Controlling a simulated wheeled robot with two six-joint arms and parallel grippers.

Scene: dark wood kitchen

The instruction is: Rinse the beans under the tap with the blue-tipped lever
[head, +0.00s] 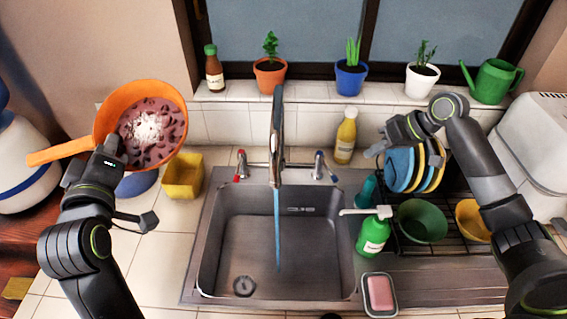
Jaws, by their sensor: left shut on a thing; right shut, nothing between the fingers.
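An orange strainer-like bowl with a long handle (62,152) is raised at the left, over the counter. Dark red beans (150,155) lie in it with a white patch on top. My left gripper (113,148) is shut on the bowl's near rim. The tap (277,130) stands behind the sink, and a blue stream (277,230) falls from it into the basin. The blue-tipped lever (319,165) is right of the tap; the red-tipped lever (241,165) is left of it. My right gripper (394,136) is shut and empty near the plates, away from both levers.
The sink basin (230,235) is otherwise empty. A yellow container (183,178) stands left of it. A green soap bottle (373,235), soap dish (380,308), yellow bottle (346,138) and rack with plates (399,170) and bowls (422,221) crowd the right. Potted plants line the sill.

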